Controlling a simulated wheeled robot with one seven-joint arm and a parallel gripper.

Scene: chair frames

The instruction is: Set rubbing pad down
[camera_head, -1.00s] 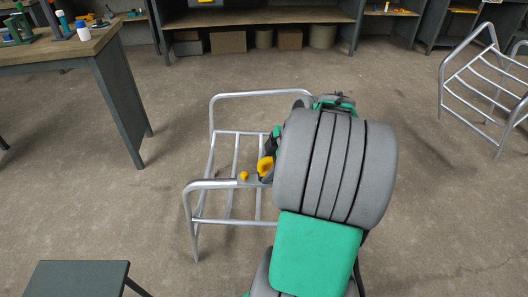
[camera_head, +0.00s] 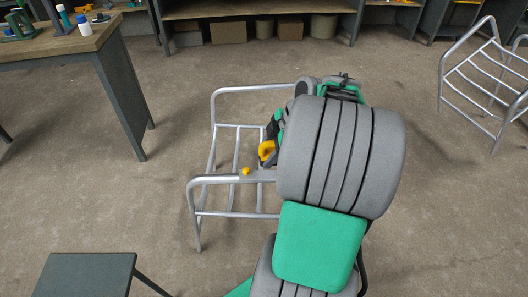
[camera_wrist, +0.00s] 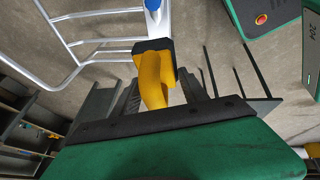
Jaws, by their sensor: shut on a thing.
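The rubbing pad shows in the wrist view as a yellow curved grip (camera_wrist: 152,82) with a dark block at its far end. My gripper (camera_wrist: 160,88) has its dark fingers on both sides of the yellow part. In the head view the yellow part (camera_head: 267,150) shows just left of my arm, over the right side of the silver chair frame (camera_head: 238,180). My arm hides most of the gripper there. I cannot tell whether the pad touches the frame.
A wooden-topped workbench (camera_head: 70,46) stands at the upper left, a dark stool (camera_head: 85,275) at the lower left. Another metal frame (camera_head: 490,85) is at the right. The floor between is clear.

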